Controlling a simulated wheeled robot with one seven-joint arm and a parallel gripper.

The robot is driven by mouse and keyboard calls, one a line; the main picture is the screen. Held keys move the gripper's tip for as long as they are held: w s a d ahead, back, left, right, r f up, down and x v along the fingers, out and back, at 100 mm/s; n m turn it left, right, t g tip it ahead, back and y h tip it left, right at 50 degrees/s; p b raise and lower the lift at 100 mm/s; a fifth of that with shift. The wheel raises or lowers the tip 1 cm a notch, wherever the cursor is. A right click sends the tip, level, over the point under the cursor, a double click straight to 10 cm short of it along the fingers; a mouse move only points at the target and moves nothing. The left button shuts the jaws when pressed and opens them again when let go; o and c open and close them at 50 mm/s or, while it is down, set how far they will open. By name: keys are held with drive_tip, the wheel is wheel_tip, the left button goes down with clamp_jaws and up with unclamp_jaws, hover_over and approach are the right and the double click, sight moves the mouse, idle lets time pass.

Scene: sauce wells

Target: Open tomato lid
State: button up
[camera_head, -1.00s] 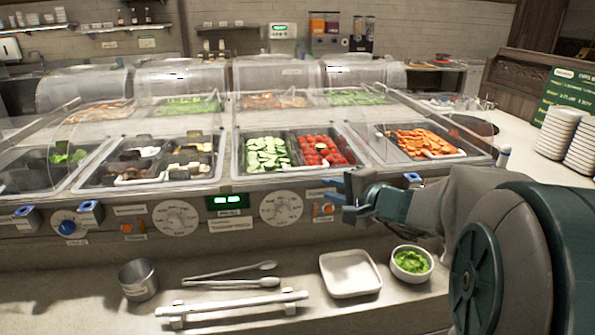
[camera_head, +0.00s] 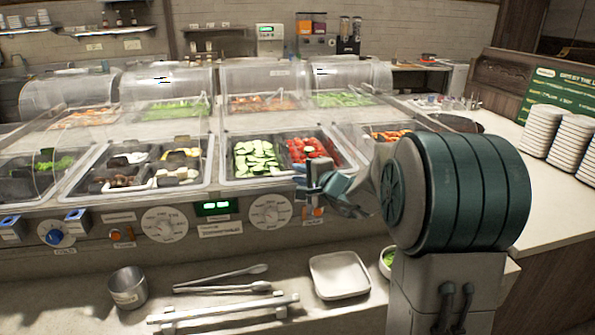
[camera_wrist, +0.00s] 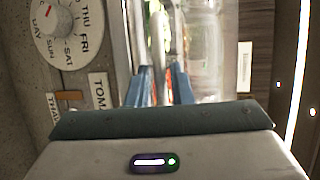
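The sliced tomatoes (camera_head: 305,149) lie in the right part of a front well, beside sliced cucumbers (camera_head: 257,158). Clear covers reach over the wells, but I cannot make out a separate tomato lid edge. My gripper (camera_head: 316,176) is at the front rim of this well, just below the tomatoes. In the wrist view, the two blue fingers of my gripper (camera_wrist: 158,88) stand apart. A pale upright strip (camera_wrist: 158,45) shows beyond and between them; I cannot tell whether it is a lid handle or touches them. A label starting "TOM" (camera_wrist: 97,92) is left of the fingers.
A dial (camera_head: 270,212) and green display (camera_head: 216,208) are on the front panel. A white tray (camera_head: 339,275), tongs (camera_head: 222,287) and a metal cup (camera_head: 127,287) lie on the lower counter. My arm partly hides the carrots (camera_head: 390,134) and a bowl (camera_head: 386,262).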

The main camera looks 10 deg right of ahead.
drive_tip(key=shift+x, duration=0.8)
drive_tip(key=shift+c, duration=0.3)
clamp_jaws()
drive_tip(key=shift+r, duration=0.15)
